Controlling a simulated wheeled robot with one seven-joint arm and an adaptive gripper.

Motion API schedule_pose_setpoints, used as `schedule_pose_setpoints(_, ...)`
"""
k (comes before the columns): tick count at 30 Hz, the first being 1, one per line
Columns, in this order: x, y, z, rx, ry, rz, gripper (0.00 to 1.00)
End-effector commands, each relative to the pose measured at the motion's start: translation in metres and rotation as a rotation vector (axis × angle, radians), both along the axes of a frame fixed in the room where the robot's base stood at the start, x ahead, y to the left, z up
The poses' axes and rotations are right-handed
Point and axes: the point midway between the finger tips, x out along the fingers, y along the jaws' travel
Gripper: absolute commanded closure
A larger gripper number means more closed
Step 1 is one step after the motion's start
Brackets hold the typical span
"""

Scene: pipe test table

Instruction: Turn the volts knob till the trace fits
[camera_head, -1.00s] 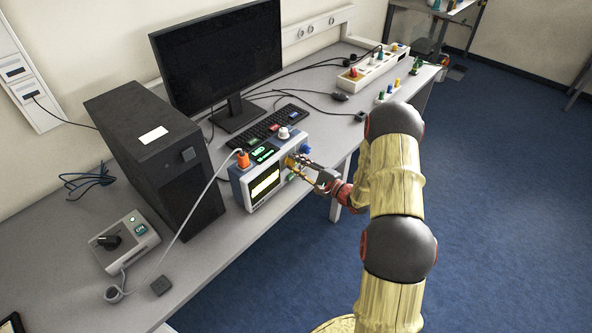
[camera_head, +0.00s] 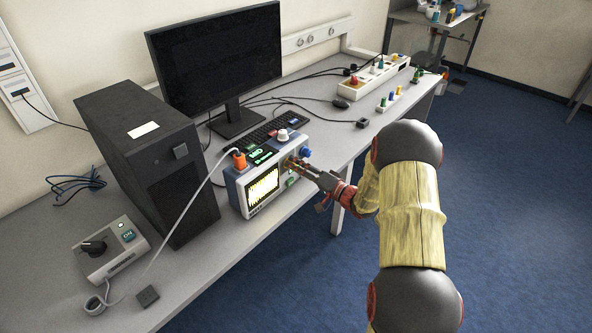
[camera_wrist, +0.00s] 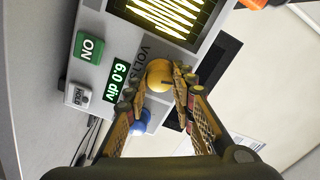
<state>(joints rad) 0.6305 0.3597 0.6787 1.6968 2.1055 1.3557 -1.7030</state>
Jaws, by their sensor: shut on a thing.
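The oscilloscope (camera_head: 236,187) stands at the table's front edge. Its screen (camera_head: 263,189) shows a tall yellow zigzag trace, which in the wrist view (camera_wrist: 168,14) runs to the edge of the visible screen. The yellow volts knob (camera_wrist: 159,76) sits on its front panel beside the "VOLTS" label, with a green readout (camera_wrist: 119,80) of "6.0 div". My gripper (camera_wrist: 159,88) is shut on the knob, one finger on each side. In the head view my gripper (camera_head: 299,167) hides most of the knob.
A green "ON" button (camera_wrist: 89,47), a grey "HOLD" button (camera_wrist: 78,95) and a blue knob (camera_wrist: 140,122) are close to my fingers. A black computer tower (camera_head: 150,165) stands left of the oscilloscope, and a grey cable (camera_head: 195,195) runs past it.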

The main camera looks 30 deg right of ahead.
Motion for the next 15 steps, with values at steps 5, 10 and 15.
schedule_pose_setpoints(5, -0.0007, 0.0012, -0.0019, -0.104, -0.037, 0.002, 1.00)
schedule_pose_setpoints(10, -0.0009, 0.0014, -0.0021, -0.173, -0.062, 0.001, 1.00)
schedule_pose_setpoints(15, -0.0009, 0.0014, -0.0023, -0.210, -0.076, 0.002, 1.00)
